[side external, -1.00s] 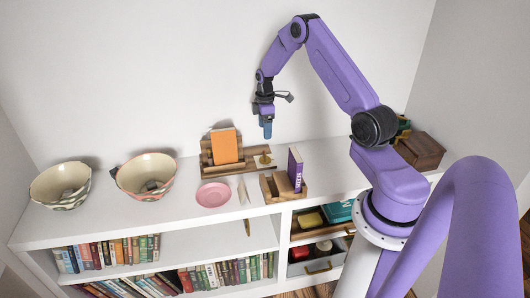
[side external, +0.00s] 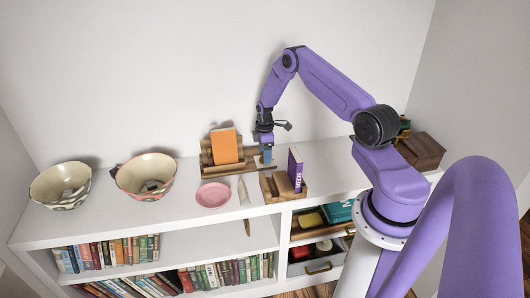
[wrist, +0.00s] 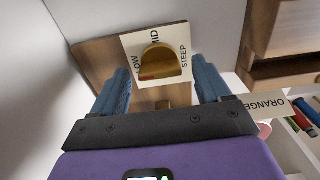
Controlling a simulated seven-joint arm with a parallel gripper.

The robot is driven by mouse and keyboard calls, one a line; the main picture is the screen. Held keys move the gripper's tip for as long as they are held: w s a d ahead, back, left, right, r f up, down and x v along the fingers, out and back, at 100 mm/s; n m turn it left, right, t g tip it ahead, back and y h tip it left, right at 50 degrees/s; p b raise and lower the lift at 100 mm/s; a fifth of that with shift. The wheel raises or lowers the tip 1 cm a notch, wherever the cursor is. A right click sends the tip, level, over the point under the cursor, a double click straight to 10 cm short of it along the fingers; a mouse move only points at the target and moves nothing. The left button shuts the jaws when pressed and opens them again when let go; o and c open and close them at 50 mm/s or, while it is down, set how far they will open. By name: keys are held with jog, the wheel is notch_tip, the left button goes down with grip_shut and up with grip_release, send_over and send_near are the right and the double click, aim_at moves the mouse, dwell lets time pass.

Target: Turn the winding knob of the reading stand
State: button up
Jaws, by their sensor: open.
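The reading stand (side external: 246,151) is a wooden piece on the shelf top, with an orange book (side external: 226,146) leaning on it. Its brass winding knob (wrist: 160,62) is half-round with a red mark at its lower left in the wrist view. It sits on a cream dial plate (wrist: 178,33) lettered LOW, MID and STEEP; the first word is partly covered. My gripper (side external: 267,157) points down at the stand's right end. In the wrist view my gripper (wrist: 162,82) is open, its blue fingers left and right of the knob with gaps on both sides. The side view hides the knob.
A wooden holder with a purple book (side external: 295,168) stands close to the right. A pink plate (side external: 213,195) lies in front, with two patterned bowls (side external: 147,176) further left. A card reading ORANGE (wrist: 268,105) shows in the wrist view. The wall rises close behind.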

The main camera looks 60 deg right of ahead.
jog(key=c, duration=1.1)
jog(key=shift+o, duration=0.2)
jog(key=m, duration=0.4)
jog(key=shift+m, duration=0.4)
jog(key=m, duration=0.4)
jog(key=shift+m, duration=0.3)
jog(key=m, duration=0.4)
jog(key=shift+m, duration=2.1)
